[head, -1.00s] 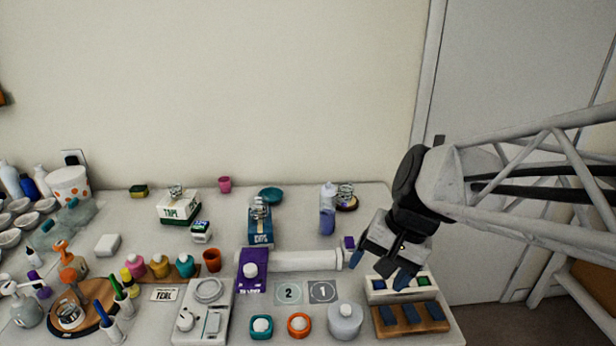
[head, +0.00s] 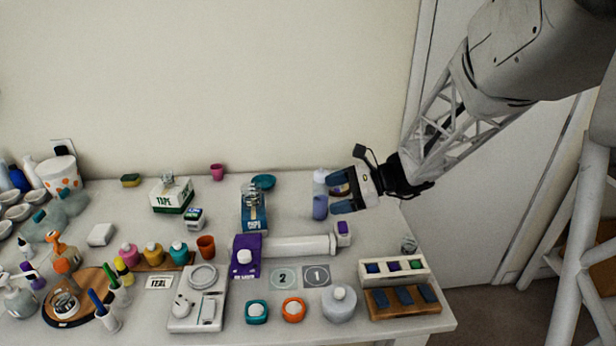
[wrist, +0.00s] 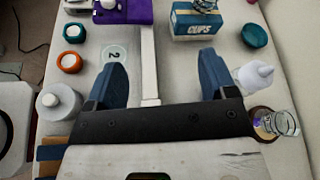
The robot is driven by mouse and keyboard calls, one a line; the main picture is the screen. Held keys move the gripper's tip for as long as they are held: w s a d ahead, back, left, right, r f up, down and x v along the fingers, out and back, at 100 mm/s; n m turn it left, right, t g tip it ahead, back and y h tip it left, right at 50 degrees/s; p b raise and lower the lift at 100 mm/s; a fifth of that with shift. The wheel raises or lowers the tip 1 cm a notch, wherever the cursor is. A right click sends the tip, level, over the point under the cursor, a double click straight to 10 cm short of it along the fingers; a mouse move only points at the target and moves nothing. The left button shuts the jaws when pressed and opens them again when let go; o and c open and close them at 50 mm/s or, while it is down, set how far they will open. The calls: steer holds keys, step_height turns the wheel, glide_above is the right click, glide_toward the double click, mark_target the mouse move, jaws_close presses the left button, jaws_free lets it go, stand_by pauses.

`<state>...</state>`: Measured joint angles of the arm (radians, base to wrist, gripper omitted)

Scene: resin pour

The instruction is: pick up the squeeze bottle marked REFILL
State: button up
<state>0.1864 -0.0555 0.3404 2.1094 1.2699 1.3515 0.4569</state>
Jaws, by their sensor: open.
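A clear squeeze bottle with blue-violet liquid and a white cap (head: 320,190) stands upright at the back right of the table. No REFILL marking is readable on it. My gripper (head: 341,194) is open and empty, its blue fingers pointing left, close to the bottle's right side in the head view. In the wrist view, the bottle's pale top (wrist: 256,75) shows just right of the right-hand finger, outside the gap of my gripper (wrist: 162,70). Whether finger and bottle touch cannot be told.
A glass jar (wrist: 275,122) stands close to the bottle. A white roll (head: 295,245) lies in front. A compartment box (head: 393,281) and wooden tray (head: 375,306) are at the front right.

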mark_target(321, 178)
steer(key=w+d+f+m+t+y, duration=0.1)
steer(key=w+d+f+m+t, duration=0.1)
steer(key=w, duration=0.4)
steer(key=w+d+f+m+t+y, duration=0.2)
steer(key=w+d+f+m+t, duration=0.1)
steer(key=w, duration=0.3)
steer(key=shift+d+m, duration=0.2)
steer(key=shift+m, duration=0.7)
steer(key=shift+a, duration=0.1)
steer(key=shift+x, duration=1.25)
steer(key=shift+a, duration=0.15)
steer(key=shift+x, duration=2.45)
